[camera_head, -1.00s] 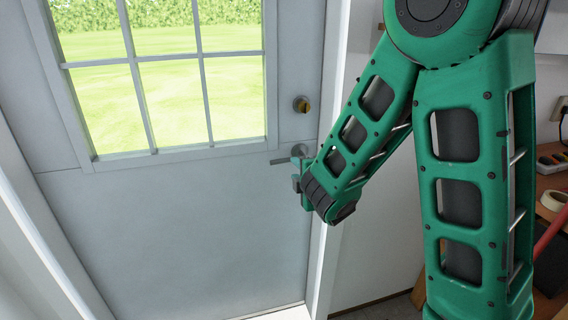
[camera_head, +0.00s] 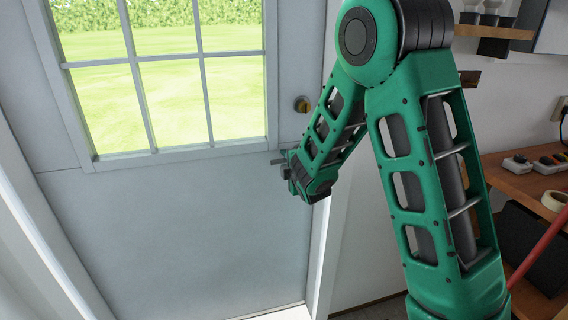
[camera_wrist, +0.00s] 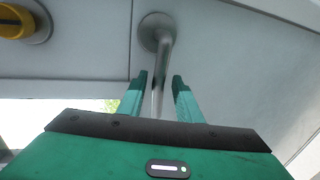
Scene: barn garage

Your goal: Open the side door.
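The side door (camera_head: 180,230) is a pale grey door with a paned window in its upper half. It looks closed in its frame. Its metal lever handle (camera_head: 277,162) sticks out to the left of my gripper in the head view. In the wrist view the handle (camera_wrist: 164,45) runs from its round base down between my two green fingers. My gripper (camera_wrist: 160,76) is open around the lever, with a narrow gap visible on each side. In the head view my gripper (camera_head: 287,173) is at the handle, and my arm hides the handle's base.
A yellow lock knob (camera_head: 302,104) sits above the handle and also shows in the wrist view (camera_wrist: 15,22). The white door frame (camera_head: 330,230) is just right of the handle. A wooden shelf (camera_head: 520,180) with tape and other items stands at the right.

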